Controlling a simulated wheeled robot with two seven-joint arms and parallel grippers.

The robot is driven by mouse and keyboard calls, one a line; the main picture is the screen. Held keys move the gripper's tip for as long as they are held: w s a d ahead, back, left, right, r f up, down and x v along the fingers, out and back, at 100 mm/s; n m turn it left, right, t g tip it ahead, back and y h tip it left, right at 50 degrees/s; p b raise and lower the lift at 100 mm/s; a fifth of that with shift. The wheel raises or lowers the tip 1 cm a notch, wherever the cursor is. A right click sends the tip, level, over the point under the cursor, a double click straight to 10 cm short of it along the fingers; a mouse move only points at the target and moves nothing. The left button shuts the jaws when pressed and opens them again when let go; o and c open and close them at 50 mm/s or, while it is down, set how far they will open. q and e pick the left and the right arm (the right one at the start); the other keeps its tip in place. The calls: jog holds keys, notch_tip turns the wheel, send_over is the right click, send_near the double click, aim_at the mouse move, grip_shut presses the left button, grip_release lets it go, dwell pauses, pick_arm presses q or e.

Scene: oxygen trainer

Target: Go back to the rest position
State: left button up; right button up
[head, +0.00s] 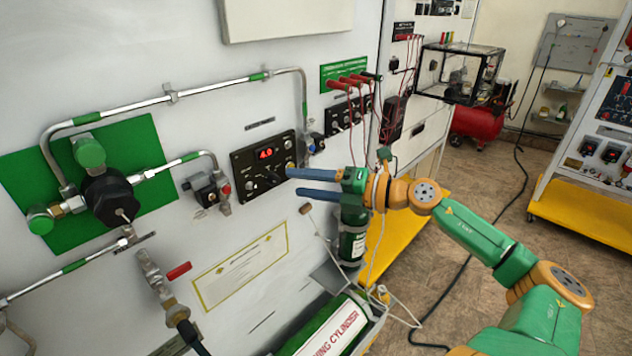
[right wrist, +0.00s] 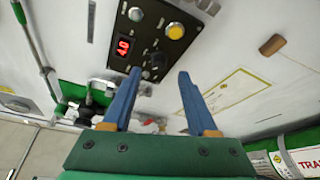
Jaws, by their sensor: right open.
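My right gripper (head: 292,181) comes in from the right in the head view, with its two blue fingers pointing left at the white panel. Its fingers are apart and empty in the right wrist view (right wrist: 157,80). A black control box (head: 258,172) with a lit red display and a yellow button is just beyond the fingertips. The same control box (right wrist: 150,40) shows ahead of the fingers in the right wrist view. I cannot tell whether a fingertip touches it. My left gripper is not in view.
A green cylinder (head: 335,328) lies below my right arm, and a smaller dark green bottle (head: 352,240) stands under the gripper. A red-handled valve (head: 178,271) and pipes line the panel. Red cables (head: 362,105) hang near the gripper. Open floor (head: 480,190) lies to the right.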

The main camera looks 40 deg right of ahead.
jog(key=v, duration=0.2)
jog(key=shift+s+d+r, duration=0.1)
jog(key=shift+s, duration=0.2)
jog(key=shift+w, duration=0.1)
jog(key=s+d+f+m+h+b, duration=0.1)
jog(key=s+d+f+m+h, duration=0.15)
jog(key=d+f+m, duration=0.4)
jog(key=s+d+f+m+h, duration=0.15)
jog(key=f+m+h, duration=0.25)
jog(key=f, duration=0.6)
jog(key=s+d+f+m+h+b, duration=0.1)
jog(key=d+f+m+h, duration=0.2)
jog(key=d+f+m, duration=0.4)
jog(key=s+a+f+m+g+h, duration=0.1)
jog(key=s+a+f+m+g, duration=0.15)
jog(key=f, duration=0.55)
jog(key=s+a+f+m+g+h, duration=0.15)
jog(key=s+f, duration=0.25)
jog(key=f, duration=0.4)
jog(key=s+a+f+m+g+y, duration=0.1)
jog(key=s+a+f+g, duration=0.4)
jog(key=s+a+f, duration=0.5)
jog(key=s+a+f+m+g+y+b, duration=0.1)
jog(key=s+a+f+m+g+y, duration=0.1)
jog(key=s+a+f, duration=0.7)
jog(key=s+a+g+y, duration=0.1)
jog(key=s+a+g, duration=0.1)
jog(key=a, duration=0.4)
jog(key=shift+s+a+f+g+y, duration=0.25)
jog(key=shift+s+f+g+y, duration=0.15)
